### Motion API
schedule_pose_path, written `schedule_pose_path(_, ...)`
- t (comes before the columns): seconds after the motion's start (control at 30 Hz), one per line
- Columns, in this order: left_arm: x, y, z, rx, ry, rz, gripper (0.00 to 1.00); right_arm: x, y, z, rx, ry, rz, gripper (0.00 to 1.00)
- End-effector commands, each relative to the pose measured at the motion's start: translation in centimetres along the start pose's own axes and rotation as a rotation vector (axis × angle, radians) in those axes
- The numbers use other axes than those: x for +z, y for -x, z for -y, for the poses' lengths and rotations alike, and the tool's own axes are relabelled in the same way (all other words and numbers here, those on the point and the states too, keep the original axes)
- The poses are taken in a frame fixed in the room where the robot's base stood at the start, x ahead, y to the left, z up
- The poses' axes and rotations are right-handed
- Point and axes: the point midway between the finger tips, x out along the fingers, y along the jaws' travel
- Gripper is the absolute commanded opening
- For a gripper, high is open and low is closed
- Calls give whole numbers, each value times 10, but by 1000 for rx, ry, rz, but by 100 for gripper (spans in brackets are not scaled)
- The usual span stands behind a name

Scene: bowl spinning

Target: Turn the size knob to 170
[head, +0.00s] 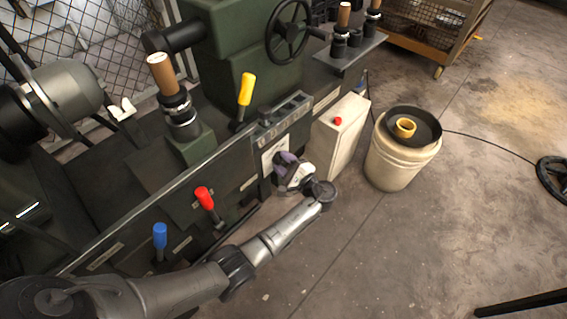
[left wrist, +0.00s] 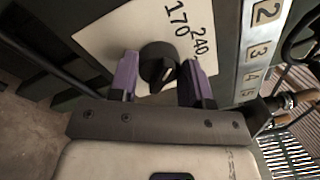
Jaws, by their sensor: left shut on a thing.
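The size knob (left wrist: 158,57) is a round black knob on a white dial plate (left wrist: 108,40) marked 170 and 240. A pale mark shows on the knob; I cannot tell exactly which number it points to. My left gripper (left wrist: 160,66) has its two purple fingers on either side of the knob and is shut on it. In the head view my left gripper (head: 284,164) is at the white plate (head: 275,150) on the front of the green machine (head: 235,60), and it hides the knob. My right gripper is not in view.
Levers with red (head: 204,198), blue (head: 160,236) and yellow (head: 247,89) handles stand along the machine, left of the gripper. A pale box with a red button (head: 338,121) and a white bucket (head: 393,165) stand to its right. The floor in front is clear.

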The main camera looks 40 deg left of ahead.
Motion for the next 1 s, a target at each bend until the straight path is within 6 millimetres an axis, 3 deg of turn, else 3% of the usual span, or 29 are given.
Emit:
schedule_pose_path(0.53,0,0,0,-1,23,1,21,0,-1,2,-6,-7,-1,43)
schedule_pose_path(0.57,0,0,0,-1,23,1,47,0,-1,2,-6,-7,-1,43)
schedule_pose_path(0.6,0,0,0,-1,23,1,51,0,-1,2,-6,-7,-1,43)
schedule_pose_path(0.8,0,0,0,-1,21,1,70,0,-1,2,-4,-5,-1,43)
schedule_pose_path(1.0,0,0,0,0,21,1,70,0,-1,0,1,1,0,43)
